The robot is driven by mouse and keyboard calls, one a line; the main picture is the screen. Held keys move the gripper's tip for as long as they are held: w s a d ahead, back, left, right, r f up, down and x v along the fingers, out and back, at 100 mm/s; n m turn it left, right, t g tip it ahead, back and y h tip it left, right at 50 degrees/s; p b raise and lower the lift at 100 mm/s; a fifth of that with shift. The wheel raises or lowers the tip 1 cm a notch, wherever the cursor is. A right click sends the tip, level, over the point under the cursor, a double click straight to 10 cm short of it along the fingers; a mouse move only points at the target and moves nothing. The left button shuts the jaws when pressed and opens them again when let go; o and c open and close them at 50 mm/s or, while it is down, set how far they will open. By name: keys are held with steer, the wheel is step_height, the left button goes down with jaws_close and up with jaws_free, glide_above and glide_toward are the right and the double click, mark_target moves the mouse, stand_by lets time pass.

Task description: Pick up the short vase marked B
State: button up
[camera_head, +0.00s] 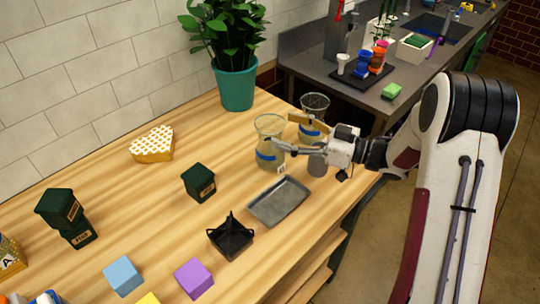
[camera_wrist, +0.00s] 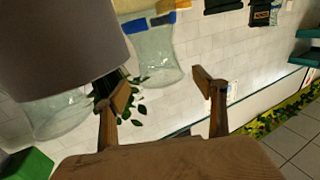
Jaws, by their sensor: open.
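Two clear glass vases with blue bands stand near the table's right end in the head view: a nearer vase (camera_head: 269,142) and a farther vase (camera_head: 314,104). A small white tag (camera_head: 281,169) sits by the nearer vase's base; I cannot read its letter, so I cannot tell which vase is B. My gripper (camera_head: 285,132) is open and empty, with its fingers beside and partly in front of the vases. In the wrist view, the open fingers (camera_wrist: 160,78) have a blue-banded glass vase (camera_wrist: 152,58) beyond them and another glass vase (camera_wrist: 50,112) at left.
A grey cylinder (camera_head: 317,161) stands close below my gripper; it fills the wrist view's upper left (camera_wrist: 60,50). A metal tray (camera_head: 279,201), a black basket (camera_head: 231,238) and a dark green box (camera_head: 199,182) are nearby. A potted plant (camera_head: 236,84) stands behind.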

mark_target(258, 124)
steer(key=shift+f+x, duration=0.2)
steer(key=shift+x, duration=1.1)
steer(key=shift+f+x, duration=0.2)
steer(key=shift+x, duration=1.1)
jaws_close()
steer(key=shift+r, duration=0.2)
step_height(258, 124, up, 10)
steer(key=shift+f, duration=0.15)
